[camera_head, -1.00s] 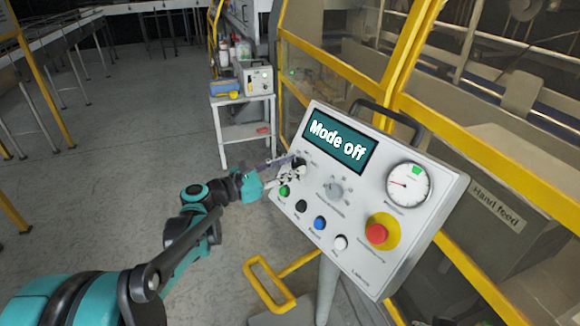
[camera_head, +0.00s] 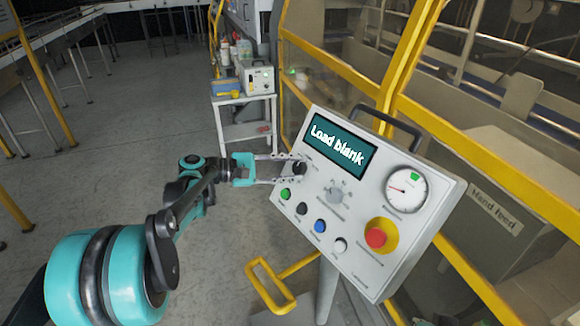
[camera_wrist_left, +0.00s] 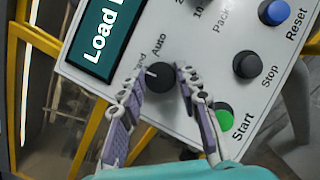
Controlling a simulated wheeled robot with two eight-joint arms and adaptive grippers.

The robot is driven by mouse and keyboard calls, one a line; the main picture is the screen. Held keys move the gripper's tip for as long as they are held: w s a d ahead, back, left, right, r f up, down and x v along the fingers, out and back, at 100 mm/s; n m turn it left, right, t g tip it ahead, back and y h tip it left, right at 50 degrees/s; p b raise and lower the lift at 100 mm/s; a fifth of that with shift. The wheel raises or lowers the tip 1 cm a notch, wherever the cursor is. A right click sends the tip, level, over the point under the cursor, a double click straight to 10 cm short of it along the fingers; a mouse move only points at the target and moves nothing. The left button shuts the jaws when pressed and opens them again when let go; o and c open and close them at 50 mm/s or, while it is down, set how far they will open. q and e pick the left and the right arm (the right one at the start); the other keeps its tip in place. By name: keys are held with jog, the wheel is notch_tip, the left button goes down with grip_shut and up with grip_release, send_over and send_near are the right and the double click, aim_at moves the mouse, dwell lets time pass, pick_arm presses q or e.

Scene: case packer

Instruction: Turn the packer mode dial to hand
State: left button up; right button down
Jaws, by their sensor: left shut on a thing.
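The packer mode dial is a black round knob (camera_head: 300,168) at the left edge of the white control panel (camera_head: 362,236). In the left wrist view the dial (camera_wrist_left: 160,82) has a white pointer line toward the partly hidden label ending in "nd", left of "Auto". My left gripper (camera_head: 291,169) has its fingers on either side of the dial, shut on it. The panel's screen (camera_head: 338,146) reads "Load blank". My right gripper is in neither view.
A green Start button (camera_head: 286,195), black Stop button (camera_head: 302,208), blue Reset button (camera_head: 320,226) and grey selector (camera_head: 335,194) sit near the dial. A red emergency button (camera_head: 376,237) is farther right. Yellow guard frames stand behind the panel.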

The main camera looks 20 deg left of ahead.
pick_arm(q)
jog(key=shift+m, duration=0.3)
jog(key=o, duration=1.2)
jog(key=shift+c, duration=0.2)
jog(key=v, duration=1.2)
jog(key=shift+w+r, duration=0.1)
